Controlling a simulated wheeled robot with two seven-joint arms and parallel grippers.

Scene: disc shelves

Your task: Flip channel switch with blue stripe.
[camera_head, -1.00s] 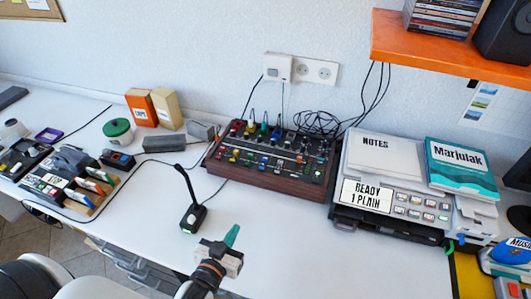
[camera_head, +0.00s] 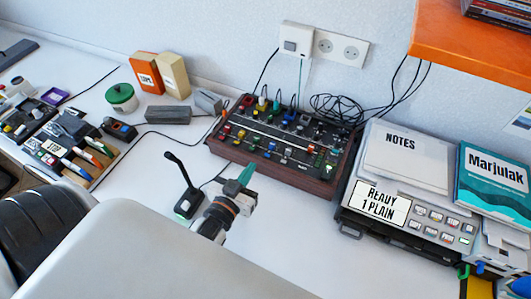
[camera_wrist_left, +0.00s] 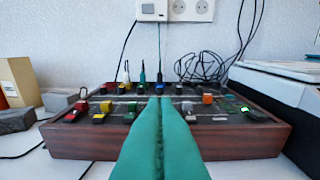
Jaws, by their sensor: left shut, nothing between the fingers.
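The mixer (camera_head: 262,178) is a dark panel in a brown wooden case, with coloured knobs, switches and plugged cables. It also shows in the left wrist view (camera_wrist_left: 235,141). Several small coloured switches stand along its panel; I cannot tell for certain which one bears a blue stripe. My left gripper (camera_head: 247,173) has teal fingers and is shut and empty, in front of the mixer's front left side. In the left wrist view its closed fingers (camera_wrist_left: 160,105) point at the panel and cover part of its middle. My right gripper is not in view.
A small black microphone (camera_head: 187,200) stands left of my left gripper. A printer (camera_head: 385,215) with notes and a book is right of the mixer. A grey block (camera_head: 168,115) and a green-lidded jar (camera_head: 121,98) are behind left. An orange shelf (camera_head: 470,50) overhangs at upper right.

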